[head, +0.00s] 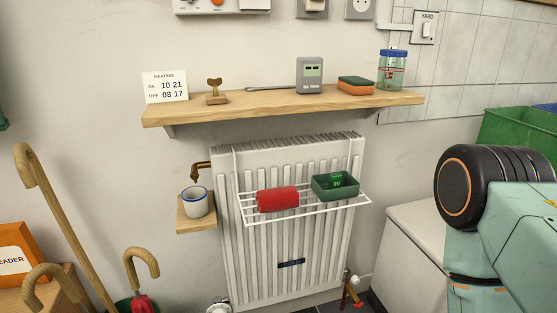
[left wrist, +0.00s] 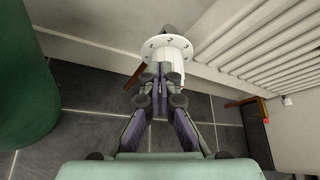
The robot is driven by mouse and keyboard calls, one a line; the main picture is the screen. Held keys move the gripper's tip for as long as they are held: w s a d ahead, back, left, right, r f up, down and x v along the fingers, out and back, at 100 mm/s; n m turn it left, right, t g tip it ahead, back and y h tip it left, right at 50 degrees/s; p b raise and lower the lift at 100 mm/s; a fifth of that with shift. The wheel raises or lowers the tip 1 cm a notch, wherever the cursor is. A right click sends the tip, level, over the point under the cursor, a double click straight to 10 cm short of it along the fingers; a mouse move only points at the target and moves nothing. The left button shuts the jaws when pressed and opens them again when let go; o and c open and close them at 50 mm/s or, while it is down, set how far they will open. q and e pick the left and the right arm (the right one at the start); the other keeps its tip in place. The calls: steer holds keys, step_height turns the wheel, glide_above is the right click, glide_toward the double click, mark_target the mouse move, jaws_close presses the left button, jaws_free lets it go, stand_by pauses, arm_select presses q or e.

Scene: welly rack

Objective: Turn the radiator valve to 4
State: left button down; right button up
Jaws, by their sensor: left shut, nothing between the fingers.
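The radiator valve (left wrist: 173,47) is a white knob with a numbered collar, at the top middle of the left wrist view. Small dark digits, seemingly 2 and 3 among them, show on the collar; the setting is not readable. My left gripper (left wrist: 160,72) is shut and empty, its fingertips overlapping the lower part of the knob in the picture. I cannot tell whether they touch it. In the head view a white knob (head: 218,307) shows at the bottom edge, at the lower left of the white radiator (head: 285,240). My right gripper is not in view.
A wire rack (head: 300,211) on the radiator holds a red roll and a green tray. A mug (head: 195,201) stands on a small ledge. Walking sticks (head: 55,205) lean at left.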

arm_select(q)
steer(key=shift+d+f, duration=0.2)
steer(key=shift+d, duration=0.05)
stand_by(0.6)
steer(key=shift+w+d+r, duration=0.1)
steer(key=shift+d+r, duration=0.15)
steer(key=shift+d, duration=0.1)
steer(key=shift+a+r, duration=0.1)
steer(key=shift+s+d+r+p, duration=0.1)
steer(key=shift+s+d+p, duration=0.15)
steer(key=shift+s+p, duration=0.5)
steer(key=shift+s+d+r+p, duration=0.1)
steer(key=shift+s+d+p, duration=0.15)
steer(key=shift+s, duration=0.95)
steer(key=shift+s+d+r+p, duration=0.1)
steer(key=shift+s+d+p, duration=0.1)
steer(key=shift+s+p, duration=0.55)
steer(key=shift+s, duration=0.2)
